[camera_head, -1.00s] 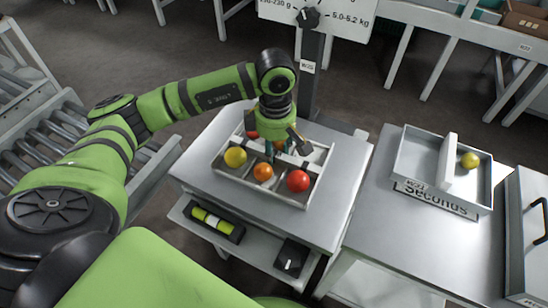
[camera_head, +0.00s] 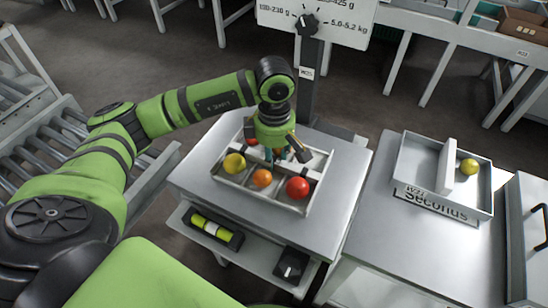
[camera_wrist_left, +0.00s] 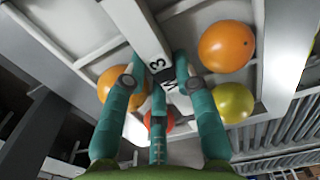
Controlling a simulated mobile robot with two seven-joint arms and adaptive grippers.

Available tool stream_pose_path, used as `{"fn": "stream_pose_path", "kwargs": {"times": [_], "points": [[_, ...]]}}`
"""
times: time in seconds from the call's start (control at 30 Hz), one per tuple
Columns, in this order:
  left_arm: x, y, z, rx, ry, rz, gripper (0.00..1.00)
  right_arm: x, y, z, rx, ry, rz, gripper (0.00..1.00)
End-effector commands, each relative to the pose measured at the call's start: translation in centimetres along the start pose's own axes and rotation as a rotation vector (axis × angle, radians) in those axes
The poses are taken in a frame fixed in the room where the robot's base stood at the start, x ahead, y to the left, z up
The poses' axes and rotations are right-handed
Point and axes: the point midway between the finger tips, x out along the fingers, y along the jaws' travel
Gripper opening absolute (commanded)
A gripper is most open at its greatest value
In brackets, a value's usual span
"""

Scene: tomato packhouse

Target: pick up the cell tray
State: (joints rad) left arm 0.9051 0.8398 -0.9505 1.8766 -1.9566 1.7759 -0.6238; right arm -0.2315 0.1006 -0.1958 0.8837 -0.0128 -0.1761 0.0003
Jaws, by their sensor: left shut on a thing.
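The cell tray (camera_head: 292,206) is a pale grey tray split into cells. It lies on a grey-topped stand, with no clear gap below it. Red, orange and yellow tomatoes sit in its cells. My left gripper (camera_head: 272,156) points down over the tray's middle. In the left wrist view its teal fingers (camera_wrist_left: 163,92) are shut on the tray's raised middle bar (camera_wrist_left: 137,30), which carries a partly hidden label. Tomatoes lie on both sides of the bar; a red one (camera_wrist_left: 158,122) is partly hidden behind the fingers. My right gripper is out of view.
A scale post (camera_head: 312,85) with a dial stands just behind the tray. On the right table is a "Seconds" box (camera_head: 437,207) with one yellow tomato (camera_head: 469,167). A roller conveyor (camera_head: 50,140) is at left. The stand's top is clear around the tray.

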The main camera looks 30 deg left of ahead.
Motion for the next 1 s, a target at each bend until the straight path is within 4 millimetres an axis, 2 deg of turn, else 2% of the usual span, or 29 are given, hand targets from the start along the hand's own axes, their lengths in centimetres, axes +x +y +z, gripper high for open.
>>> {"fn": "stream_pose_path", "kwargs": {"times": [0.13, 0.5, 0.77, 1.0], "points": [[-0.8, 0.0, 0.0, 0.0, -0.001, 0.001, 0.0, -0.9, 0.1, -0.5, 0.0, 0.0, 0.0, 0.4], [-4.7, 0.1, 0.0, 0.001, -0.002, 0.006, 0.0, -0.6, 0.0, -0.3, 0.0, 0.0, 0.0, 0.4], [-6.6, -1.8, 2.9, 0.007, -0.003, 0.005, 0.0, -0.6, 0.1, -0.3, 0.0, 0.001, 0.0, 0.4], [-9.2, -4.2, 6.4, 0.008, -0.003, 0.006, 0.0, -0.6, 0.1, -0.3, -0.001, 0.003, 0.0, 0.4]]}}
